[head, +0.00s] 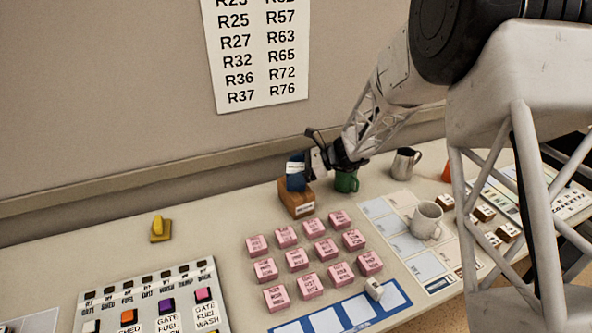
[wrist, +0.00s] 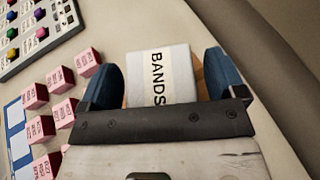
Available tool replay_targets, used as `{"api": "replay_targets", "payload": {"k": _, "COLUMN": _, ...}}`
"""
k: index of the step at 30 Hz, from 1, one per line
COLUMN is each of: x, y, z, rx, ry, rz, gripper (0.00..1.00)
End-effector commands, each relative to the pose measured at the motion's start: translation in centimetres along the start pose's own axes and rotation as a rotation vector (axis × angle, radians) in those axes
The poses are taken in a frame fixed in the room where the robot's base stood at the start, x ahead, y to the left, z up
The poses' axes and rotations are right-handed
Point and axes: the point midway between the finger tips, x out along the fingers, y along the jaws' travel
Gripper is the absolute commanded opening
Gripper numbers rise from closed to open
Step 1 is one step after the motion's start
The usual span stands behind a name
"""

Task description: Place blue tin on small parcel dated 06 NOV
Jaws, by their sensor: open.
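My gripper (head: 304,168) is open at the tin, reaching in from the right. In the wrist view a white label reading BANDS (wrist: 160,75) shows close in front of the palm, with blue parts on both sides and some brown beside it. I cannot tell whether the jaws touch the tin. The fingertips are partly hidden.
Several pink labelled blocks (head: 310,254) stand in rows in front of the parcel. A green mug (head: 346,182) is just right of it, beneath my arm.

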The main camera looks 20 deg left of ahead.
Motion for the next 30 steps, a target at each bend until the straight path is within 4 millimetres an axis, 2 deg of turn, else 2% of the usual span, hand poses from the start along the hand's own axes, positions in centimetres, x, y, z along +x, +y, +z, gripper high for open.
{"api": "replay_targets", "payload": {"k": 5, "x": -0.2, "y": 0.0, "z": 0.3, "rx": -0.001, "ry": 0.000, "rz": 0.000, "gripper": 0.89}}
{"api": "replay_targets", "payload": {"k": 11, "x": -1.8, "y": -0.1, "z": 0.3, "rx": 0.000, "ry": 0.000, "rz": -0.003, "gripper": 0.89}}
{"api": "replay_targets", "payload": {"k": 24, "x": -8.5, "y": 0.0, "z": 0.3, "rx": -0.001, "ry": 0.000, "rz": -0.003, "gripper": 0.89}}
{"api": "replay_targets", "payload": {"k": 30, "x": -10.9, "y": 0.0, "z": 0.3, "rx": 0.000, "ry": 0.000, "rz": -0.001, "gripper": 0.89}}
